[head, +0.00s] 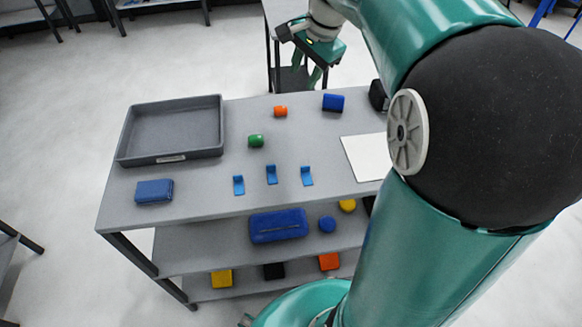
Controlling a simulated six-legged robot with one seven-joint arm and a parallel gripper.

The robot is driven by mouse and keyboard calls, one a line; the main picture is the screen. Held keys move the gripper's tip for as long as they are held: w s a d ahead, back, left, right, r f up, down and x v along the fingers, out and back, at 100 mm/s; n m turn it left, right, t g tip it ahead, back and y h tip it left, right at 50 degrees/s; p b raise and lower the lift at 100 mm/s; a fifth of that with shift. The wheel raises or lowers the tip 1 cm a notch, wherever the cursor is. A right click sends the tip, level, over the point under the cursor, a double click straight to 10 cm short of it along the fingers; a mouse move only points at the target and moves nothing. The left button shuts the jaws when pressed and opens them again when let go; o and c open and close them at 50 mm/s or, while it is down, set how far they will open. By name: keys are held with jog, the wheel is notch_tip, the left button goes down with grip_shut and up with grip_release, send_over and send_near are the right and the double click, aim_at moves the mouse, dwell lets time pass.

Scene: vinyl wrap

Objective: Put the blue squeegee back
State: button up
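A flat blue block (154,192) lies at the table's front left corner, in front of the grey tray (172,157). A second blue block (333,102) with a dark lower edge lies near the back of the table. Which one is the squeegee I cannot tell for sure.
A white sheet (364,158) is at right, partly behind my arm. A dark object (378,96) stands behind it. Lower shelves hold a blue case (279,226) and several small items. The tray looks empty.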

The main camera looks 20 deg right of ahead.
jog(key=s+a+f+n+t, duration=0.1)
jog(key=s+a+f+n, duration=0.1)
jog(key=s+a+n, duration=0.4)
jog(key=s+a+f+n+t+h, duration=0.1)
jog(key=s+a+n, duration=0.5)
jog(key=s, duration=0.8)
jog(key=shift+s+a+f+n+h, duration=0.3)
jog(key=shift+s+a+f+n, duration=0.1)
jog(key=shift+f+n, duration=0.45)
jog(key=shift+s, duration=0.1)
